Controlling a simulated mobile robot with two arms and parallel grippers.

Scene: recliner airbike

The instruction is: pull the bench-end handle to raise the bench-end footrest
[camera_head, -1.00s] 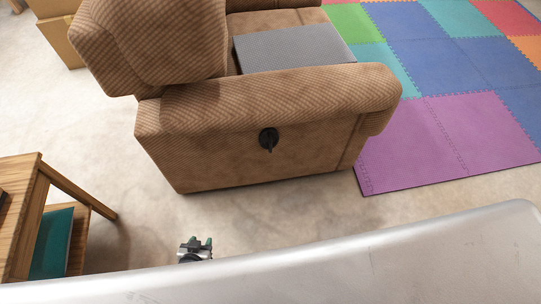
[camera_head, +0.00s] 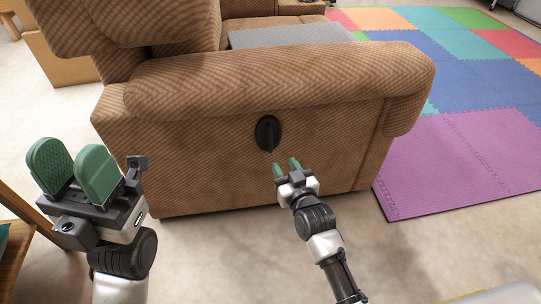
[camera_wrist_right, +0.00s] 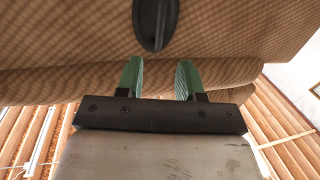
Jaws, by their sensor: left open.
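The black handle (camera_head: 268,133) is on the side of the brown recliner bench (camera_head: 190,150), below the armrest, with its lever pointing down. The handle also shows at the top of the right wrist view (camera_wrist_right: 155,22). My right gripper (camera_head: 286,165) is open and empty, just below the handle and apart from it. Its two green fingers (camera_wrist_right: 160,75) are spread in the right wrist view. My left gripper (camera_head: 73,168) is open and empty at the left, away from the handle. The footrest is not clearly seen.
A grey flat panel (camera_head: 290,35) lies on the seat behind the armrest. Coloured foam mats (camera_head: 450,165) cover the floor to the right. A wooden table (camera_head: 20,225) stands at the lower left. Bare floor (camera_head: 215,255) lies in front of the bench.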

